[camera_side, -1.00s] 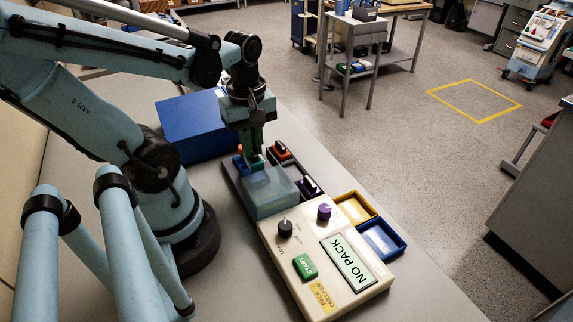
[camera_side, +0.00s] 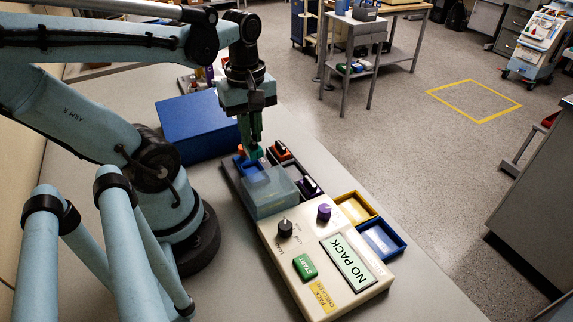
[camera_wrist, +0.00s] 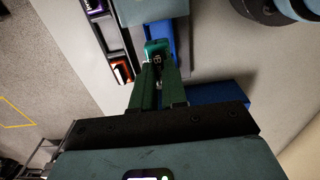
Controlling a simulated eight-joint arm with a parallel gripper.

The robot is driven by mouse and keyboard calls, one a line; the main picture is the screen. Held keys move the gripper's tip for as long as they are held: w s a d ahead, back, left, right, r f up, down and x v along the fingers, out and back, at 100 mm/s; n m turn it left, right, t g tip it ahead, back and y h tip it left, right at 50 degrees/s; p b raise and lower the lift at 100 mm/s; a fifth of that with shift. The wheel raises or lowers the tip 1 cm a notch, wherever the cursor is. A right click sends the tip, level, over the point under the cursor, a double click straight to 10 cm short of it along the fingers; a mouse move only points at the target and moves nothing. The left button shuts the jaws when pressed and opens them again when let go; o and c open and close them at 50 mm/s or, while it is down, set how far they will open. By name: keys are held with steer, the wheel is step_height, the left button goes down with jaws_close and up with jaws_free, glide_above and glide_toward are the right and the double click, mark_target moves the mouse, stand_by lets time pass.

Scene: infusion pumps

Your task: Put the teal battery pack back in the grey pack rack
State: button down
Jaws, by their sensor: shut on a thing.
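The teal battery pack (camera_wrist: 157,48) is between the green fingers of my gripper (camera_wrist: 158,70) in the wrist view, and the gripper is shut on it. In the side view my gripper (camera_side: 251,148) points down just behind the clear-blue cover of the checker, with a bit of the teal pack (camera_side: 254,153) showing at its tips. The dark grey pack rack (camera_wrist: 103,34) lies beside the pack, holding an orange-topped pack (camera_side: 281,149) and a purple-topped pack (camera_side: 308,185). Whether the teal pack touches anything below is hidden.
The cream pack checker (camera_side: 290,262) reads NO PACK; its clear-blue cover (camera_side: 269,190) stands close in front of my gripper. A blue part (camera_side: 239,163) is beside the fingers. A large blue box (camera_side: 197,128) is at left. Yellow (camera_side: 354,206) and blue (camera_side: 381,239) trays sit at right.

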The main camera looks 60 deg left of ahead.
steer(key=w+d, duration=0.2)
steer(key=w, duration=0.7)
steer(key=shift+s+d+f, duration=0.1)
steer(key=shift+s+f, duration=0.05)
steer(key=shift+f, duration=2.75)
steer(key=shift+f, duration=0.9)
steer(key=c, duration=1.5)
jaws_free()
steer(key=shift+r, duration=0.15)
steer(key=shift+r, duration=0.95)
